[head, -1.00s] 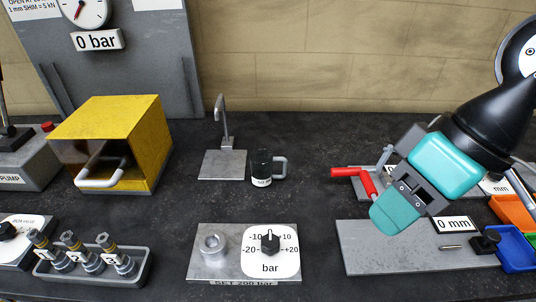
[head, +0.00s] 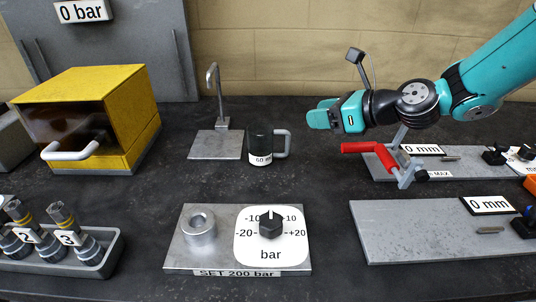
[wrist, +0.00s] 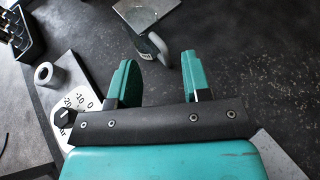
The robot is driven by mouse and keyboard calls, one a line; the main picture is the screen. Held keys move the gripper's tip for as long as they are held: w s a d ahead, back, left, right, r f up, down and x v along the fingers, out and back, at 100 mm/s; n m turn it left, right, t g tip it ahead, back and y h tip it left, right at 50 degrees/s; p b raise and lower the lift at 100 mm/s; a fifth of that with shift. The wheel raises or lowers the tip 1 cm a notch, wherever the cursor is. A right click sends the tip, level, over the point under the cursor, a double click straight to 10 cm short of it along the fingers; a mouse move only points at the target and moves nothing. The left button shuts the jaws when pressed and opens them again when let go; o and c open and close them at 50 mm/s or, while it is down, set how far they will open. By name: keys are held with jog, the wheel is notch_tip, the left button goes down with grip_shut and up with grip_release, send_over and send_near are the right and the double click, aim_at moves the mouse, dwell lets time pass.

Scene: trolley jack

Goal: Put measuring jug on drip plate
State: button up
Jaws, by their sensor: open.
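The measuring jug (head: 260,142) is a small dark cup with a grey handle on its right and a white label. It stands upright on the dark bench, just right of the drip plate (head: 213,146), a flat grey plate with a bent spout behind it. My gripper (head: 322,114) is above the bench, to the right of the jug and apart from it. In the wrist view my gripper (wrist: 158,72) has its two teal fingers spread with nothing between them. The jug (wrist: 146,46) lies beyond the fingertips there, and the drip plate (wrist: 140,10) is at the top edge.
A yellow box (head: 90,115) with a grey handle stands to the left. A plate with a black dial (head: 270,224) lies in front of the jug. A red crank (head: 372,152) is below my arm. Bench between jug and dial plate is clear.

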send_near(270, 145)
jog(key=w+d, duration=0.1)
jog(key=w+d+f, duration=0.1)
jog(key=d, duration=0.1)
jog(key=shift+w+b, duration=0.15)
jog(key=shift+b, duration=0.2)
jog(key=shift+w+a+f, duration=0.1)
jog(key=shift+f, duration=0.15)
jog(key=p+x, duration=0.1)
jog(key=x, duration=0.6)
jog(key=shift+r, duration=0.1)
grip_shut()
